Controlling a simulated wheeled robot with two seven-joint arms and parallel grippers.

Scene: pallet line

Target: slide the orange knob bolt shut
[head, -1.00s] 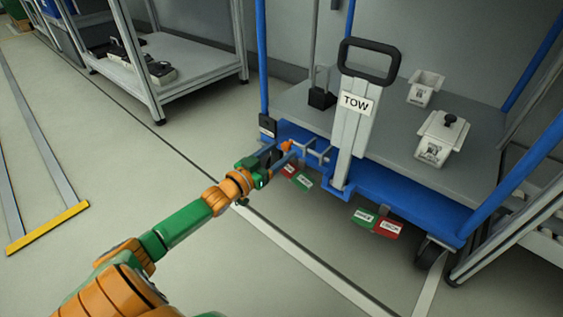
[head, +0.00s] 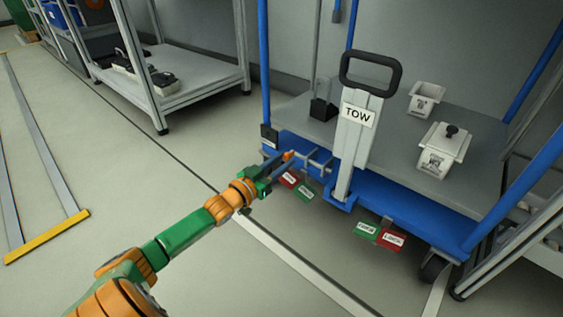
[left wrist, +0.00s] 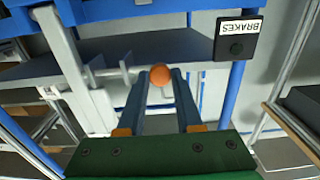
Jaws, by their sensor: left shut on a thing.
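The orange knob (head: 288,155) is at the left end of a grey bolt (head: 318,160) on the front of the blue cart frame (head: 405,205). My left gripper (head: 287,159) comes in from the left and is shut on the orange knob. In the left wrist view the knob (left wrist: 160,75) sits between the tips of the two dark fingers, with the grey bolt (left wrist: 115,74) running left from it. My right gripper is not in view.
The tow handle (head: 370,72) with its TOW label stands just right of the bolt. Red and green tags (head: 380,235) hang below the frame. A black BRAKES box (left wrist: 236,46) is near the knob. White containers (head: 441,150) stand on the cart deck.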

